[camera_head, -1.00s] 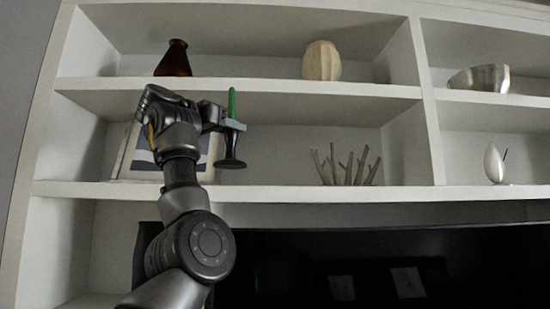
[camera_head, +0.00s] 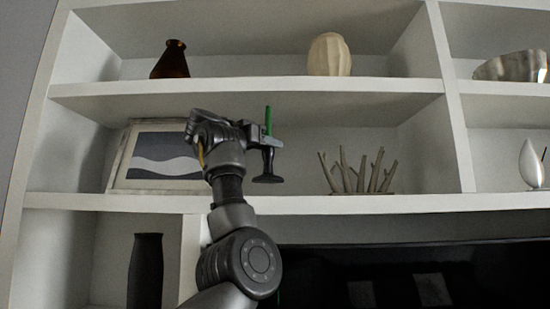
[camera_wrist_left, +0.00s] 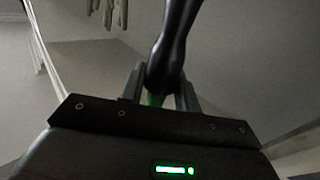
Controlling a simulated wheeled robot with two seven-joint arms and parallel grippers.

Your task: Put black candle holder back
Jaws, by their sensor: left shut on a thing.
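The black candle holder (camera_head: 268,166) is upright in my left gripper (camera_head: 268,143), with a green candle (camera_head: 268,120) rising from its top and a round dark base below. My left gripper is shut on the holder's stem. In the head view the holder appears in front of the middle shelf compartment, its base just above the level of the shelf board (camera_head: 300,205). I cannot tell whether it is over the board or in front of it. In the left wrist view the dark holder (camera_wrist_left: 174,45) runs up from between the fingers (camera_wrist_left: 160,88). My right gripper is not in view.
A framed picture (camera_head: 165,157) leans left of my arm on the same shelf. A twig-like ornament (camera_head: 357,172) stands to the right, with bare shelf between it and the holder. Above are a brown bottle (camera_head: 171,60) and a ribbed vase (camera_head: 328,55). A dark vase (camera_head: 146,272) stands below.

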